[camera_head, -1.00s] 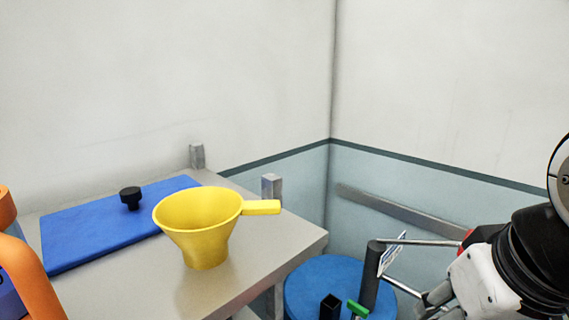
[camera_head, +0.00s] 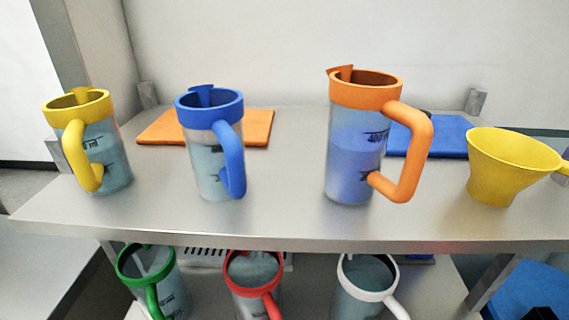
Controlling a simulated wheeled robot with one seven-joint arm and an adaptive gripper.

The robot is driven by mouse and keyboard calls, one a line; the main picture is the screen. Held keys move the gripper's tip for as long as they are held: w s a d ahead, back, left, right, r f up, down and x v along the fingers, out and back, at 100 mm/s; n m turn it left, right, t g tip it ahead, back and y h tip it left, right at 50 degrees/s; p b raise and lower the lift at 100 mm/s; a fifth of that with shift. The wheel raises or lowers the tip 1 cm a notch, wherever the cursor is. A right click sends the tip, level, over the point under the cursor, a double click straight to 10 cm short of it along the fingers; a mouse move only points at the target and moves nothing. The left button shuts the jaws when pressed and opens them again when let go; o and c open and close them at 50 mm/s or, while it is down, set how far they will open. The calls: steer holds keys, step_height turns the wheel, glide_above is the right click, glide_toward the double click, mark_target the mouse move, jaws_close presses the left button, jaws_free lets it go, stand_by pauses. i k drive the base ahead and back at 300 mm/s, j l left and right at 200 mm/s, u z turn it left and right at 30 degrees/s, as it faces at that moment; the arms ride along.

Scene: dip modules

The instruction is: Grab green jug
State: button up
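The green jug (camera_head: 140,262) stands on the lower shelf at the bottom left of the head view. It has a green rim and a green handle on a clear grey-blue body. My gripper is not in the current view.
The metal upper shelf (camera_head: 285,222) carries a yellow jug (camera_head: 112,160), a blue jug (camera_head: 207,165), an orange jug (camera_head: 352,155) and a yellow funnel (camera_head: 500,170). A red jug (camera_head: 250,270) and a white jug (camera_head: 366,275) stand right of the green one.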

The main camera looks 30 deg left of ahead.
mark_target(152, 274)
steer(key=u, duration=2)
steer(key=l+z, duration=0.25)
steer(key=i+j, duration=0.05)
